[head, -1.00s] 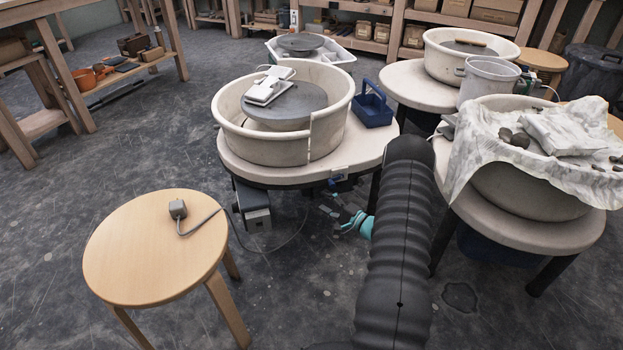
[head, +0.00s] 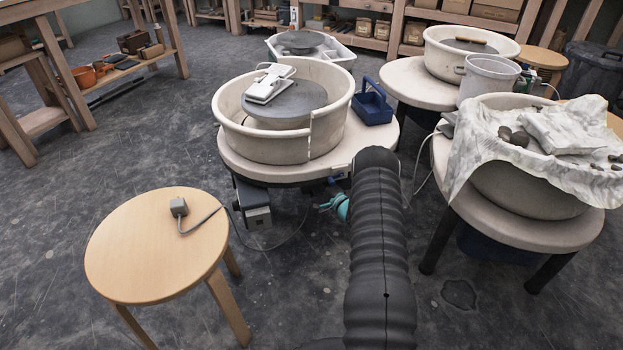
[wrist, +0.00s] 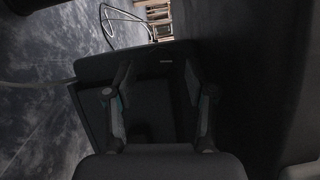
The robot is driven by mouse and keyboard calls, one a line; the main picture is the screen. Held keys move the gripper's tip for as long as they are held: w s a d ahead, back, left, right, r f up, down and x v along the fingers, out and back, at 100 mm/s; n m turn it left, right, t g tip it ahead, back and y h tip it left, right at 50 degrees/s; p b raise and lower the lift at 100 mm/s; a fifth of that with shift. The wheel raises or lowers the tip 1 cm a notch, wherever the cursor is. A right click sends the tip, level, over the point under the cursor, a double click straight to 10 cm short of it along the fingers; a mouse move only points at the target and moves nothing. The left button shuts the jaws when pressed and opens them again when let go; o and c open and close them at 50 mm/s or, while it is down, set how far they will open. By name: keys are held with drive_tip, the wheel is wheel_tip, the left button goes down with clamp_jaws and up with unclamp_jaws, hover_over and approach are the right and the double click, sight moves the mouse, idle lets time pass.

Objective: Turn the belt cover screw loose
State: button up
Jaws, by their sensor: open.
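The near potter's wheel has a cream splash pan (head: 262,146) on a pale round-ended table (head: 345,155). In the wrist view my gripper (wrist: 158,70) is open, its two fingers apart in front of a dark boxy housing (wrist: 148,112) in deep shadow. I cannot tell whether that housing is the belt cover. No screw can be made out, and nothing shows held between the fingers. In the head view a teal part of my wrist (head: 341,206) shows below the table's front edge; my arm hides much of what is there.
A grey box (head: 255,212) hangs under the wheel table. A blue caddy (head: 372,105) sits on the tabletop. A cloth-draped wheel (head: 530,150) stands right. Floor is free at left.

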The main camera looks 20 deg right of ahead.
drive_tip(key=shift+x, duration=1.05)
clamp_jaws()
drive_tip(key=shift+n+g+b, duration=0.3)
drive_tip(key=shift+n+b, duration=0.4)
unclamp_jaws()
